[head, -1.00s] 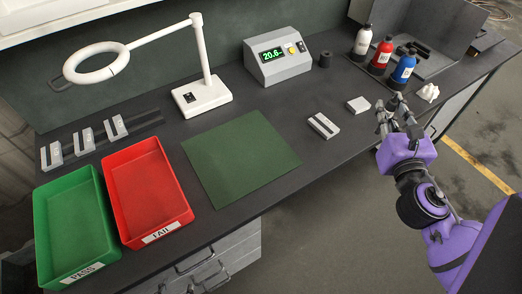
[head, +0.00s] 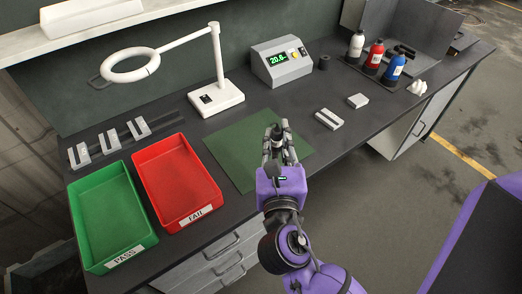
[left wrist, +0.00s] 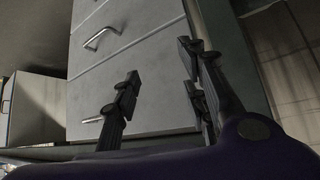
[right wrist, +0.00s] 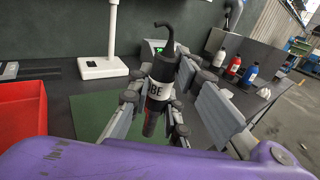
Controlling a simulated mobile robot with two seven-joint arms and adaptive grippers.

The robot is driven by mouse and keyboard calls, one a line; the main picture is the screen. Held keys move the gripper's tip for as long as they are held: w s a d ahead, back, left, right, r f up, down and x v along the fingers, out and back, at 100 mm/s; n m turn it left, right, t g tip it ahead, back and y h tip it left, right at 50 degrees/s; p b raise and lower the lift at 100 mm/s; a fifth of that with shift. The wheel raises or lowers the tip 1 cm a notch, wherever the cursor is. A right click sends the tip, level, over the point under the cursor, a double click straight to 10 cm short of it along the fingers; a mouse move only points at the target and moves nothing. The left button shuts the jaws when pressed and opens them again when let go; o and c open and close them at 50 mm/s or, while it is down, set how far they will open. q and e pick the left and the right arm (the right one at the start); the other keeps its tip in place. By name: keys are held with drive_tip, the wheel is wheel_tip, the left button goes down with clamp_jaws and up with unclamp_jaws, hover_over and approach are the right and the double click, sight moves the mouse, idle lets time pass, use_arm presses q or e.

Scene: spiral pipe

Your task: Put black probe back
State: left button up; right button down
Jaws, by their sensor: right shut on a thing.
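The black probe (right wrist: 158,85), with a white label and a short cable end at its top, is held upright between the fingers of my right gripper (right wrist: 158,105).
A green PASS tray (head: 149,242) and a red FAIL tray (head: 214,190) are at left. A white ring lamp (head: 218,98) stands behind the mat. Small grey-white blocks (head: 329,119) and several bottles (head: 374,57) are at right. Dark bench lies bare between mat and meter.

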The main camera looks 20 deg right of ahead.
drive_tip(key=w+f, duration=0.4)
drive_tip(key=w+d+f+b, duration=0.1)
drive_tip(key=w+f, duration=0.3)
drive_tip(key=w, duration=0.1)
drive_tip(key=w+d+f+b, duration=0.1)
drive_tip(key=w+f, duration=0.3)
drive_tip(key=shift+w+f, duration=0.25)
drive_tip(key=shift+w, duration=0.05)
drive_tip(key=shift+f, duration=0.3)
drive_tip(key=shift+r, duration=0.15)
drive_tip(key=shift+f, duration=0.3)
drive_tip(key=c, duration=1.9)
unclamp_jaws()
drive_tip(key=shift+o, duration=1.3)
use_arm(q)
drive_tip(key=shift+s+f, duration=0.2)
drive_tip(key=shift+f, duration=0.35)
drive_tip(key=shift+s+f, duration=0.15)
drive_tip(key=shift+f, duration=0.35)
use_arm(e)
drive_tip(key=shift+r, duration=0.1)
